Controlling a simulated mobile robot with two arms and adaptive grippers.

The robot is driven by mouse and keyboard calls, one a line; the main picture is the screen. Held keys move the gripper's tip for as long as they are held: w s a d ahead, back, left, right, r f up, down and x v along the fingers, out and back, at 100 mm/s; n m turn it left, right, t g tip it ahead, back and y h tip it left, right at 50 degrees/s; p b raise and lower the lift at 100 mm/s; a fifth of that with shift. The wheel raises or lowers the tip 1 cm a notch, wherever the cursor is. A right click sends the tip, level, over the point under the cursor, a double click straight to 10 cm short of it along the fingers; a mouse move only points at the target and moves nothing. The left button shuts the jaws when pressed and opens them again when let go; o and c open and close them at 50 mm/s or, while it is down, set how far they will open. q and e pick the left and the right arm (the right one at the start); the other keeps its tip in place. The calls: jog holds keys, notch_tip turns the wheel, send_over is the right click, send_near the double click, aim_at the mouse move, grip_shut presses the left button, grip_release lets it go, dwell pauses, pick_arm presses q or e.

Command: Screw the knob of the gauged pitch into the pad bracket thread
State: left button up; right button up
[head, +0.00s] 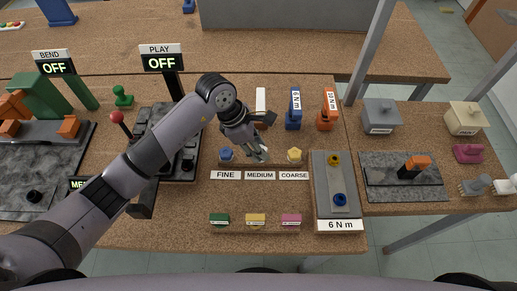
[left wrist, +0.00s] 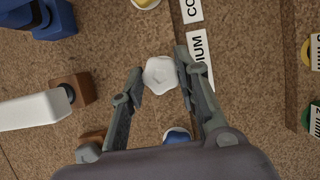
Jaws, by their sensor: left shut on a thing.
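A white faceted knob (left wrist: 160,74) sits between the fingertips of my left gripper (left wrist: 160,70) in the left wrist view, beside the MEDIUM label (left wrist: 199,68). My left gripper (head: 258,154) is shut on it, over the middle of the knob row in the head view. The gripper mostly hides the knob there. A blue knob (head: 226,153) stands at FINE and a yellow knob (head: 294,155) at COARSE. A dark slab (head: 375,191) at the right bears a black, orange-topped block; I cannot tell whether it is the pad bracket. No thread shows clearly. My right gripper is not in view.
A grey plate (head: 320,172) with a yellow and a blue ring, labelled 6 N m, lies right of the row. Blue (head: 293,120) and orange (head: 325,122) tools stand behind. Green, yellow and pink blocks lie in front. PLAY and BEND displays (head: 161,62) read OFF at the left.

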pick_arm(q)
notch_tip(320, 180, up, 19)
jog(key=b, duration=0.4)
jog(key=shift+f, duration=0.1)
jog(key=o, duration=0.5)
grip_shut()
